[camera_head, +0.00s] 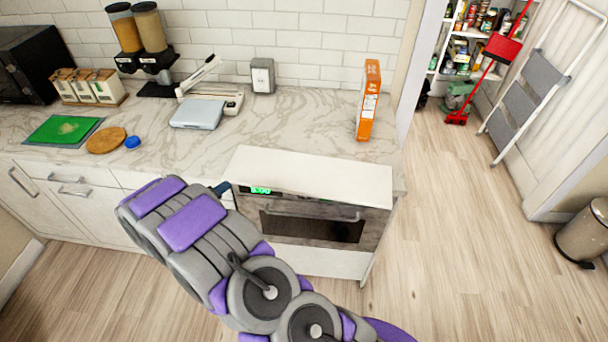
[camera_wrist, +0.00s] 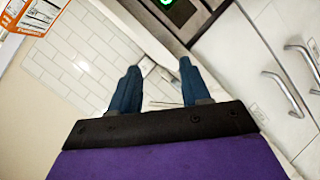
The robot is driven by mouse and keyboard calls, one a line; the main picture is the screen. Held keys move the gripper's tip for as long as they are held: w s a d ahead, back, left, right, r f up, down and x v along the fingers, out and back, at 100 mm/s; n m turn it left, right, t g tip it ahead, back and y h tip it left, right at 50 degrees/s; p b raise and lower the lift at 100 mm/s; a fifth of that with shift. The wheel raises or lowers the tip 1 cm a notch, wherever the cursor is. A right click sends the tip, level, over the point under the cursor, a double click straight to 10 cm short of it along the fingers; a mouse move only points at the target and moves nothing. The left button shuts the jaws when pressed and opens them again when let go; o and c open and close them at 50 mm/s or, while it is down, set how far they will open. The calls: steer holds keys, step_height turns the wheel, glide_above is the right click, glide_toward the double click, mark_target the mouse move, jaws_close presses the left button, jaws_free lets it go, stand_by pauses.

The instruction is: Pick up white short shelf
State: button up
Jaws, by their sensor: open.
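I cannot make out a separate piece that is clearly the white short shelf. A flat white panel (camera_head: 310,178) lies over the oven at the front of the counter; I cannot tell whether it is that shelf. My gripper (camera_wrist: 160,67) has two dark blue fingers spread apart in the wrist view, with no held thing visible between them. In the head view my gripper (camera_head: 221,188) is mostly hidden behind my arm, beside the panel's left end.
The oven (camera_head: 310,218) with a green display stands below the panel. An orange box (camera_head: 368,100), a green board (camera_head: 63,131), a round wooden board (camera_head: 106,140) and a scale (camera_head: 198,113) are on the marble counter (camera_head: 300,125). A ladder (camera_head: 525,90) leans at right.

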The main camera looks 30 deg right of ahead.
steer(key=s+d+f+g+h, duration=0.2)
steer(key=s+d+f+h, duration=0.1)
steer(key=s+d+h, duration=0.15)
steer(key=g+h, duration=0.3)
glide_toward(299, 194)
steer(key=shift+n, duration=0.4)
steer(key=b+x, duration=0.3)
steer(key=x, duration=0.9)
steer(key=shift+w+d, duration=0.15)
steer(key=shift+d, duration=0.15)
steer(key=shift+a+r, duration=0.1)
steer(key=shift+a, duration=0.75)
steer(key=shift+c, duration=1.2)
steer(key=shift+a+r, duration=0.1)
steer(key=shift+c, duration=0.7)
steer(key=shift+d, duration=0.7)
jaws_close()
